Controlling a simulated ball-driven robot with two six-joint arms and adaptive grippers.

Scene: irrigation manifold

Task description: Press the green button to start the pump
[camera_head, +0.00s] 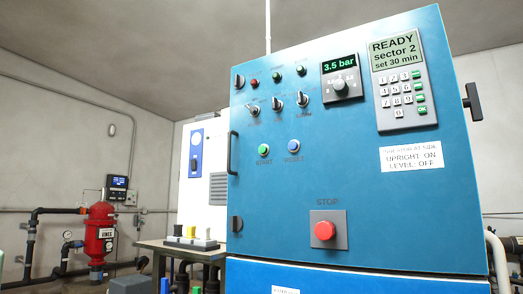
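The green button (263,150) is a small round button on the front of the blue control cabinet (290,210), left of the middle, with the label START below it. A blue button labelled RESET (294,146) sits to its right. A larger red STOP button (325,230) on a grey plate is lower down. The keypad display (395,52) reads "READY sector 2 set 30 min". A small display (339,64) above a knob reads "3.5 bar". Neither of my grippers shows in the head view.
Three switches (278,103) and several small lamps sit above the buttons. A dark handle (232,153) runs along the cabinet's left edge, and another dark handle (473,102) juts out at the right. A table (165,246), a white cabinet (199,188) and a red tank (99,233) stand at left.

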